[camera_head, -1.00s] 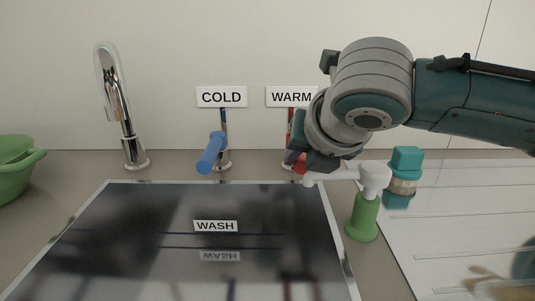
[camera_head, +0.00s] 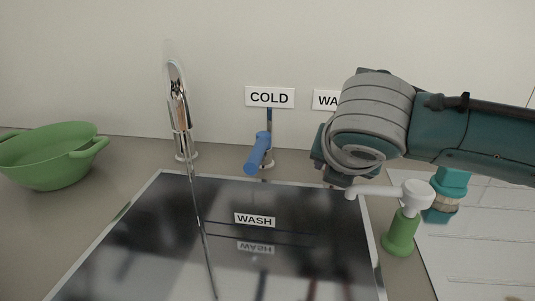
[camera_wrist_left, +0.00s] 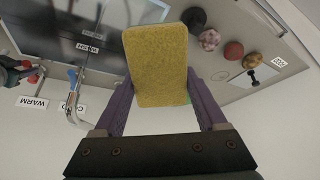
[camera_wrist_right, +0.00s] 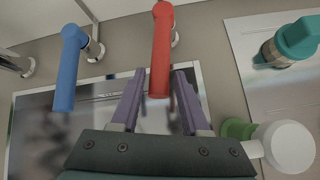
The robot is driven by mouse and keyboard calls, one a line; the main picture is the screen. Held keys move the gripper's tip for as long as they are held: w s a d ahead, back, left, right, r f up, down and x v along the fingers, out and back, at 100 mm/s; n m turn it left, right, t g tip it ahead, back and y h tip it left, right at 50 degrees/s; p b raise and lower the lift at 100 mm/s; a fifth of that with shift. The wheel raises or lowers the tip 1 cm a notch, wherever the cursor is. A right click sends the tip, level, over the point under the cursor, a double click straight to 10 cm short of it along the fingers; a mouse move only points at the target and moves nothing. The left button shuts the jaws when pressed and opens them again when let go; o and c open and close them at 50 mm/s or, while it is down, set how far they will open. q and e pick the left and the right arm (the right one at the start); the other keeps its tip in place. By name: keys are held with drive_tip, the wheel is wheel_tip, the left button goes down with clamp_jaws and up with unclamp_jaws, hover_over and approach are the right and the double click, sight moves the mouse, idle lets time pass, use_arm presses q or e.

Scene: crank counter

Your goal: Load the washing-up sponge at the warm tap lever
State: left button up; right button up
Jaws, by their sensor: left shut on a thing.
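The yellow sponge (camera_wrist_left: 158,60) is held between the fingers of my left gripper (camera_wrist_left: 162,105) in the left wrist view; this gripper is outside the head view. My right gripper (camera_wrist_right: 156,100) is open, its two fingers on either side of the end of the red warm tap lever (camera_wrist_right: 162,45); contact cannot be told. In the head view my right arm hides the warm lever and part of its WARM label (camera_head: 326,100). The blue cold lever (camera_head: 258,153) is left of it. A thin grey streak, seemingly water, runs down from the chrome spout (camera_head: 180,110).
The dark sink (camera_head: 200,215) carries a WASH label (camera_head: 255,219). A green bowl (camera_head: 50,160) stands at the left. A green-based white-armed holder (camera_head: 400,232) and a teal brush (camera_head: 447,190) are near my right arm. Several round items (camera_wrist_left: 209,39) show in the left wrist view.

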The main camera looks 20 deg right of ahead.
drive_tip(key=shift+o, duration=1)
use_arm(q)
wheel_tip(320, 180, up, 3)
drive_tip(key=p, duration=0.3)
use_arm(e)
drive_tip(key=v, duration=1.2)
drive_tip(key=shift+s+f, duration=0.1)
drive_tip(key=shift+s, duration=0.05)
